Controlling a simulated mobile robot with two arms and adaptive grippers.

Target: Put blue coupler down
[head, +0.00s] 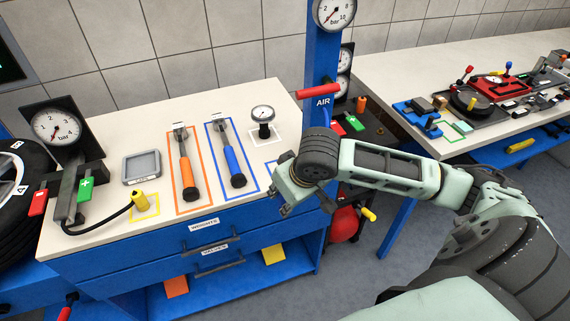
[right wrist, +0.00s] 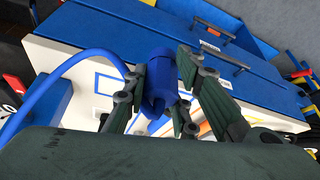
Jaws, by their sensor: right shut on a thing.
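The blue coupler (right wrist: 160,70) shows in the right wrist view between the fingers of my right gripper (right wrist: 163,88), which is shut on it. A blue hose (right wrist: 72,62) curves at its left. In the head view my right gripper (head: 284,196) is over the front right corner of the white-topped workbench (head: 128,217). The coupler is hidden there behind my wrist. A blue outline on the bench (head: 272,167) shows partly beside the gripper. My left gripper is not in view.
An orange-handled tool (head: 187,170), a blue-handled tool (head: 231,158) and a small gauge (head: 263,117) stand or lie left of my gripper. A blue post with an AIR label (head: 322,102) rises close behind it. The yellow coupler (head: 140,201) is at the bench's left.

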